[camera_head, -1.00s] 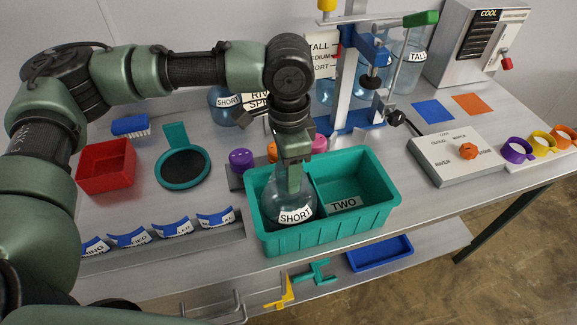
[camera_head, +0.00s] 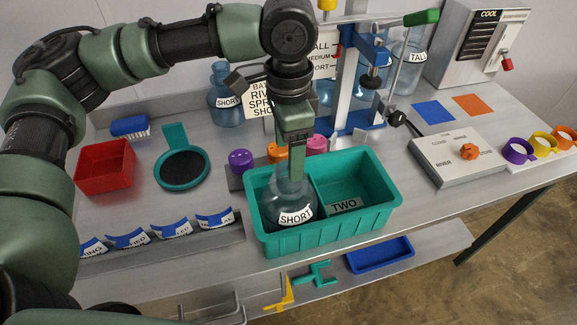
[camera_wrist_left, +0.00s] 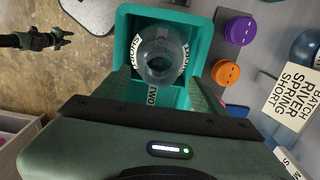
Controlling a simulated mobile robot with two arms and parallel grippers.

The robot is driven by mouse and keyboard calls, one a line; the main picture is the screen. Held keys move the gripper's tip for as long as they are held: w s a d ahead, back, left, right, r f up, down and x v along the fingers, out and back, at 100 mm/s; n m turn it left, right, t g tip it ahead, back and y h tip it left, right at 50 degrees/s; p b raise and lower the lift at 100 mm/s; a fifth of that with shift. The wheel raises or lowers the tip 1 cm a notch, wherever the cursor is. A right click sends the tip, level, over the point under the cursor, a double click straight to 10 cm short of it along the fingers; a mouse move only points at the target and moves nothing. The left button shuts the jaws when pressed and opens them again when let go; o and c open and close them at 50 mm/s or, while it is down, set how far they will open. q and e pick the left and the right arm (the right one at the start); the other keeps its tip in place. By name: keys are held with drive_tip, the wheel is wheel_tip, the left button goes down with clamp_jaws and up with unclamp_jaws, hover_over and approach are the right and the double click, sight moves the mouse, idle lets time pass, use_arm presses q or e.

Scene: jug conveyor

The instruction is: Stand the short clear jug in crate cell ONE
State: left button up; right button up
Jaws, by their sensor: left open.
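The short clear jug (camera_head: 290,200), labelled SHORT, stands upright in the left cell of the green crate (camera_head: 330,231). The right cell bears the label TWO and is empty; I cannot clearly read a label for the left cell. The jug also shows in the left wrist view (camera_wrist_left: 160,55), its round mouth seen from above inside the crate (camera_wrist_left: 123,45). My left gripper (camera_head: 297,177) is open above the jug, its fingers around or just over the neck top. In the left wrist view the fingers are spread wide, with nothing between them.
Purple, orange and pink caps (camera_head: 241,160) stand right behind the crate. Another SHORT jug (camera_head: 226,100) and a batch sign (camera_head: 260,100) are farther back. A red bin (camera_head: 105,165) is at left, a dial box (camera_head: 460,157) at right. Table shows free room right of the crate.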

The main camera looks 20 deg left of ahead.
use_arm(q)
wheel_tip(320, 180, up, 7)
drive_tip(key=shift+f+b, duration=0.15)
drive_tip(key=shift+b, duration=0.15)
